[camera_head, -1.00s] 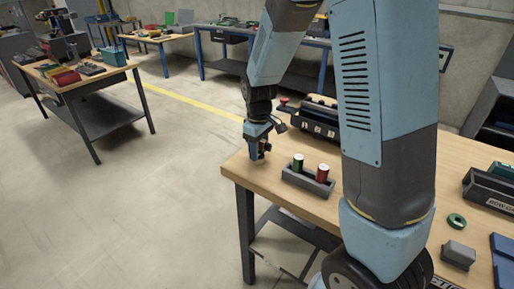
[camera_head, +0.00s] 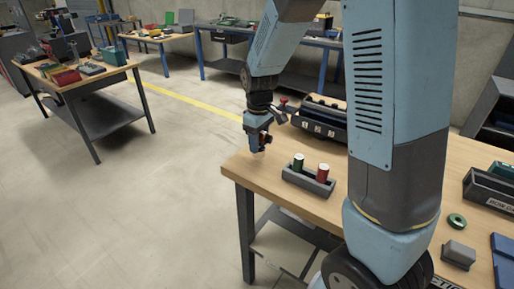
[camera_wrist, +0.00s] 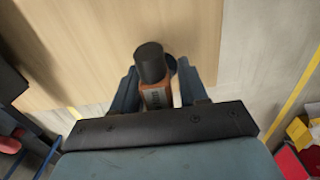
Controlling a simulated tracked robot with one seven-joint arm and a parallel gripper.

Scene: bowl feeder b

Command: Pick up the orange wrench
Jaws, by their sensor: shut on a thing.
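My gripper (camera_head: 260,147) is above the far left corner of the near wooden table, fingers down. In the wrist view its blue fingers (camera_wrist: 157,80) are shut on an orange-brown piece (camera_wrist: 157,96) with dark lettering and a black round end. The piece shows as a small dark and reddish-orange patch beside the fingers in the head view. I cannot tell from its shape whether this piece is the orange wrench. Its lower part is hidden by the gripper body. No other orange wrench can be made out.
On the near table (camera_head: 240,172) a grey holder (camera_head: 306,182) with a green and a red cylinder stands close to my gripper. A black bin rack (camera_head: 322,120) is behind it. A green ring (camera_head: 456,221) and a grey block (camera_head: 459,255) lie at right.

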